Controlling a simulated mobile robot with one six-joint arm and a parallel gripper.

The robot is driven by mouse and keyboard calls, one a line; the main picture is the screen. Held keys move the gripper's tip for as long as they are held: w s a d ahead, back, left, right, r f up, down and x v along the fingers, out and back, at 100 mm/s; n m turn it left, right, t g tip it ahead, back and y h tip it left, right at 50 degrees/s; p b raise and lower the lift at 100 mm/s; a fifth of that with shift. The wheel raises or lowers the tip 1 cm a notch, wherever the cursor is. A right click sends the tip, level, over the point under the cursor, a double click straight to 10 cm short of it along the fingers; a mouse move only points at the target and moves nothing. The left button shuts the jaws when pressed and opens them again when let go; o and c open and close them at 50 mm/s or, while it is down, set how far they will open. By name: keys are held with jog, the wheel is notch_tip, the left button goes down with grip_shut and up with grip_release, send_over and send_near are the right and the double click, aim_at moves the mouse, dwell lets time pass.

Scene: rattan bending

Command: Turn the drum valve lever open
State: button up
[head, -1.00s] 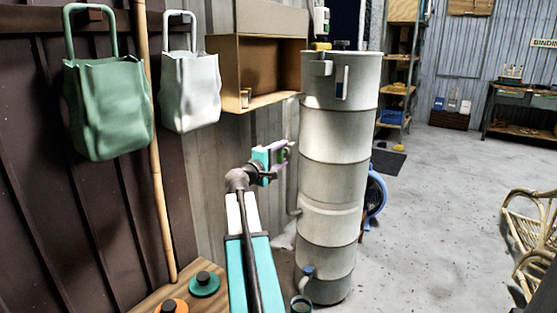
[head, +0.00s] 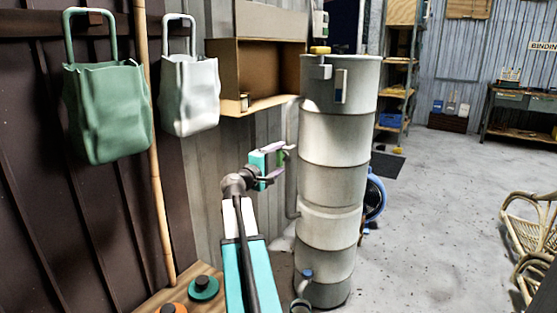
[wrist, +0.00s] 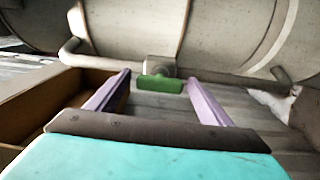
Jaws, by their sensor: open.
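The drum (head: 335,185) is a tall pale grey cylinder standing in the middle of the head view. A thin pipe (head: 292,160) runs down its left side. The green valve lever (wrist: 160,85) lies crosswise on a small grey valve body (wrist: 160,67) in the wrist view. My gripper (wrist: 158,79) is open, with its two lilac fingers on either side of the lever. I see no finger touching it. In the head view my gripper (head: 283,161) is beside the pipe, left of the drum, and little of the lever shows.
A cardboard-coloured shelf box (head: 262,75) hangs behind, left of the drum. A green bag (head: 107,112) and a white bag (head: 190,95) hang at the left. A wooden surface (head: 180,290) is low in front. Open floor (head: 440,210) lies to the right.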

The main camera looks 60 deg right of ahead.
jog(key=a+p, duration=0.2)
jog(key=a, duration=1)
jog(key=shift+a, duration=0.4)
